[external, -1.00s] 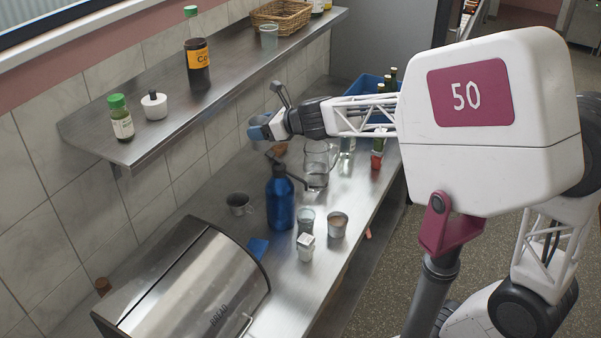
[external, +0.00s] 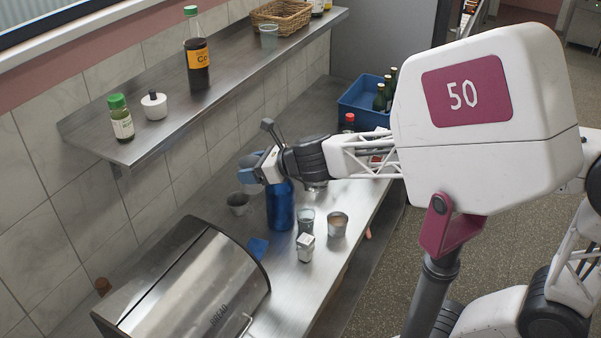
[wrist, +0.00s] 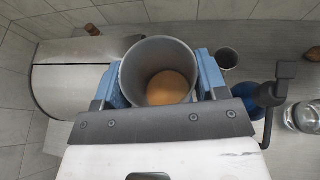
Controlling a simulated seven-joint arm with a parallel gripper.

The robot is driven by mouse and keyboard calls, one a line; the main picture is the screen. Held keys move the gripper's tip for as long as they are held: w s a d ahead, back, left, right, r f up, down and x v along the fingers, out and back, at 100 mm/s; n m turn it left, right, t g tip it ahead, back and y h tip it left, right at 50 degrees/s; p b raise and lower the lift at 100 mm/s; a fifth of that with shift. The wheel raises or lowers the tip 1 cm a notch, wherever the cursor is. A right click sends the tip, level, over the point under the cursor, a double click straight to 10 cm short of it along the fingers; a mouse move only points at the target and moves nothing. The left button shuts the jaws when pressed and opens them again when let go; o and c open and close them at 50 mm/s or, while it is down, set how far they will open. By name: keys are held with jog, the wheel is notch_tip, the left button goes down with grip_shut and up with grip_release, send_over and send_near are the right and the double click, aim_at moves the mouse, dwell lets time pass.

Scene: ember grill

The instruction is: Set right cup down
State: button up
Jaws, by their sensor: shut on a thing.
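My gripper (external: 257,169) is shut on a grey cup (wrist: 135,75), which sits between the blue fingers in the wrist view. I look into its open mouth and see an orange-brown inside at the bottom. In the external view the held cup is mostly hidden by my gripper, which is in the air over the counter, by the wall side of the blue bottle. Another metal cup (external: 238,204) stands on the counter below, near the wall; a cup (wrist: 227,60) also shows right of the held one in the wrist view.
The blue bottle (external: 280,208) stands close below my gripper. The bread box (external: 195,290) fills the near counter. The shelf (external: 160,143) overhangs the wall side.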

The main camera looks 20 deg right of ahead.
notch_tip(320, 180, down, 23)
jog(key=shift+r, duration=0.1)
dwell(0.6)
jog(key=shift+a, duration=0.1)
jog(key=w+a+f, duration=0.1)
jog(key=w+a, duration=0.8)
jog(key=w, duration=0.2)
jog(key=shift+w+a+f, duration=0.15)
jog(key=shift+w+a, duration=0.1)
jog(key=shift+w, duration=0.05)
dwell(0.6)
jog(key=shift+w+a+f, duration=0.15)
jog(key=shift+w+f, duration=0.05)
jog(key=shift+f, duration=0.75)
jog(key=shift+w+a+f, duration=0.15)
jog(key=shift+f, duration=0.75)
jog(key=shift+f, duration=0.15)
